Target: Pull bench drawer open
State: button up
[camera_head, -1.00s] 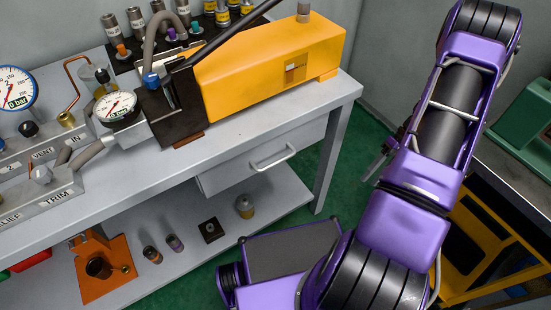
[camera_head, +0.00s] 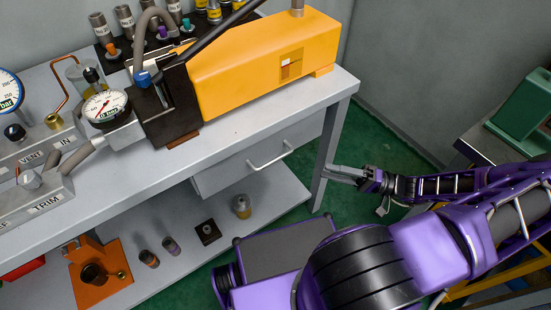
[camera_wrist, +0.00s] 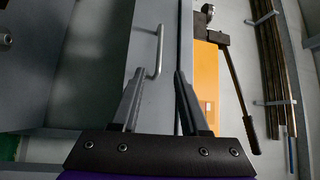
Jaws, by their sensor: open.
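The bench drawer (camera_head: 230,172) is a grey box under the right part of the bench top, and it looks shut. Its pale bar handle (camera_head: 271,157) runs along its front. My gripper (camera_head: 340,173) is open and empty, to the right of the handle and apart from it, near the bench's right front leg. In the wrist view, the handle (camera_wrist: 156,55) shows beyond my gripper (camera_wrist: 158,85), a little left of the middle between the two fingers. The drawer front (camera_wrist: 142,50) lies behind the handle.
The grey bench top (camera_head: 245,120) carries a yellow machine (camera_head: 245,70) with a black lever, a gauge (camera_head: 105,104) and hoses. The lower shelf (camera_head: 190,260) holds an orange vise (camera_head: 97,275) and small parts. The bench leg (camera_head: 330,150) stands close to my gripper.

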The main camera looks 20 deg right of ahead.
aim_at(276, 159)
jog(key=x, duration=1.5)
jog(key=shift+a, duration=0.3)
grip_shut()
dwell(0.6)
